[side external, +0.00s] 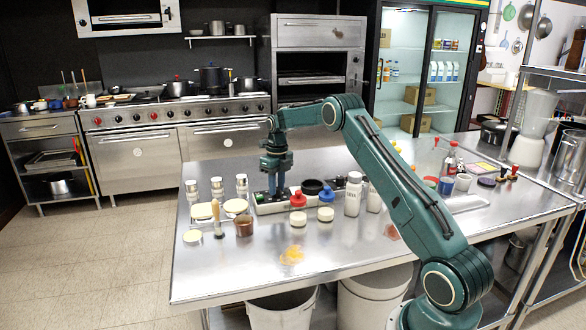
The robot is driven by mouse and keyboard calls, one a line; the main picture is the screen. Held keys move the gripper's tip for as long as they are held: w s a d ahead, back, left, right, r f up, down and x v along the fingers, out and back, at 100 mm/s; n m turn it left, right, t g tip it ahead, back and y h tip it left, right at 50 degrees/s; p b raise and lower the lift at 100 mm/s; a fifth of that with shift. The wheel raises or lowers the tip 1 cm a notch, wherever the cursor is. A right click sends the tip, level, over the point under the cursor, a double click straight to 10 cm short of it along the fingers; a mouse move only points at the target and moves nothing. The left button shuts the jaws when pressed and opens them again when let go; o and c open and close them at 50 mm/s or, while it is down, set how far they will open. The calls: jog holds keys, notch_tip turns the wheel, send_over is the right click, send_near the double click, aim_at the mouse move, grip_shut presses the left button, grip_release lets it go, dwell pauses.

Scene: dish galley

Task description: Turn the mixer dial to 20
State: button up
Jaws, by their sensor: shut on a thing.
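My gripper (272,190) points straight down over the left end of a low, pale, long unit (264,209) on the steel table. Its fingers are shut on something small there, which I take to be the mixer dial. The fingers hide the dial, and its marks and setting are too small to read. A black round piece (312,187) sits to the right of my gripper, along the same unit.
A red-topped item (298,200), a blue-topped item (327,194) and a white bottle (353,194) stand to the right of my gripper. Several metal-topped shakers and small bowls stand to its left. The table's front (240,278) is mostly clear, apart from an orange spill (292,255).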

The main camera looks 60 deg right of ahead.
jog(key=shift+m, duration=0.9)
jog(key=o, duration=1)
jog(key=shift+n, duration=0.4)
